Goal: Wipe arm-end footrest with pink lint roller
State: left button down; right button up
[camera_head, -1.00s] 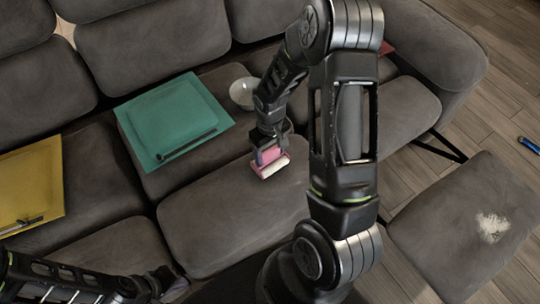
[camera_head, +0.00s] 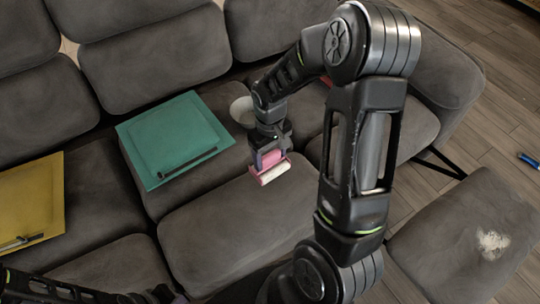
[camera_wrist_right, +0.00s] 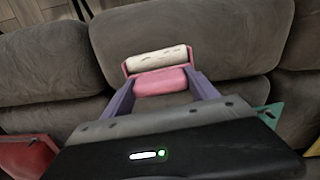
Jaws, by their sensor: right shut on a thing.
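My right gripper (camera_head: 268,148) is shut on the pink lint roller (camera_head: 273,172) above the middle sofa seat. The lint roller also shows in the right wrist view (camera_wrist_right: 158,70), its pink body between the purple fingers and its white roll at the far side. The footrest (camera_head: 440,250) at the arm end of the sofa stands at the lower right in the head view, with a pale lint patch (camera_head: 492,244) on top. The roller is apart from the footrest, well to its left. Part of my left arm shows at the bottom left; its fingertips are not clearly seen.
A teal board (camera_head: 172,135) and a yellow board (camera_head: 30,208) lie on the sofa seats. A blue object (camera_head: 529,160) lies on the wooden floor at right. A thin dark frame leg (camera_head: 440,165) stands between sofa and footrest.

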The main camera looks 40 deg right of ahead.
jog(key=o, duration=0.9)
jog(key=c, duration=0.6)
jog(key=w+a+r+p, duration=0.1)
jog(key=w+a+p, duration=0.1)
jog(key=a, duration=0.3)
jog(key=w+a+r+p, duration=0.2)
jog(key=w+a+p, duration=0.1)
jog(key=a, duration=0.2)
jog(key=w+a+r+p, duration=0.2)
jog(key=a+p, duration=0.1)
jog(key=a, duration=0.2)
jog(key=shift+w+a, duration=0.1)
jog(key=shift+w, duration=0.1)
